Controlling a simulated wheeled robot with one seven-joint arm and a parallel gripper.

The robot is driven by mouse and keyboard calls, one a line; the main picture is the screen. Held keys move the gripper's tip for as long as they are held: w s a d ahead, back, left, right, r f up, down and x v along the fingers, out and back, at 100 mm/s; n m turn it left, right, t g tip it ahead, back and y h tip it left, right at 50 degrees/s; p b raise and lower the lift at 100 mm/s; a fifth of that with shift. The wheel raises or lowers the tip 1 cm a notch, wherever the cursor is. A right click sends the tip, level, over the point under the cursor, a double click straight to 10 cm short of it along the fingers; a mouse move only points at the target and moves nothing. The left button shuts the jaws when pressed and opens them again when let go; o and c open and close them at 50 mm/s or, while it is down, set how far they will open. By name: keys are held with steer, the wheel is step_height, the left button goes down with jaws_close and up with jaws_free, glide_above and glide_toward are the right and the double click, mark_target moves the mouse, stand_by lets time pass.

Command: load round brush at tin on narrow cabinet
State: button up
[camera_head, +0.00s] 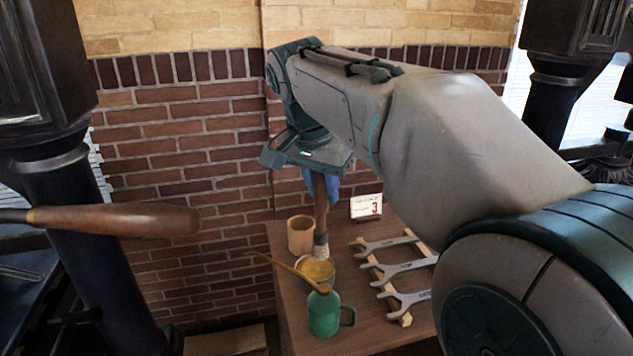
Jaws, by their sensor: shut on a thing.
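My gripper (326,186) points down above the narrow cabinet (288,322), its blue fingers partly hidden behind the brush handle. It is shut on the round brush (320,212), which hangs nearly upright with its brown handle up and its pale head down. The open tin (316,270), with a yellowish filling, stands on the cabinet top below. The brush head is at the tin's back rim in the picture. I cannot tell whether it touches the filling or is behind the tin.
A green oil can (324,316) stands in front of the tin, its long spout crossing the tin. A wooden cup (300,236) stands behind left. Several wrenches (402,268) lie on a wooden rack at right. A calendar block (366,206) stands behind. Black press columns (80,220) flank the view.

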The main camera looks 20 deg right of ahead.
steer(key=w+f+b, duration=0.5)
steer(key=w+f, duration=0.1)
steer(key=f, duration=0.2)
steer(key=shift+d, duration=0.25)
steer(key=shift+s+f+b, duration=0.1)
steer(key=shift+f+b, duration=0.4)
steer(key=shift+f, duration=0.2)
stand_by(2.0)
step_height(320, 180, up, 7)
steer(key=p, duration=0.6)
steer(key=shift+r, duration=0.1)
stand_by(0.6)
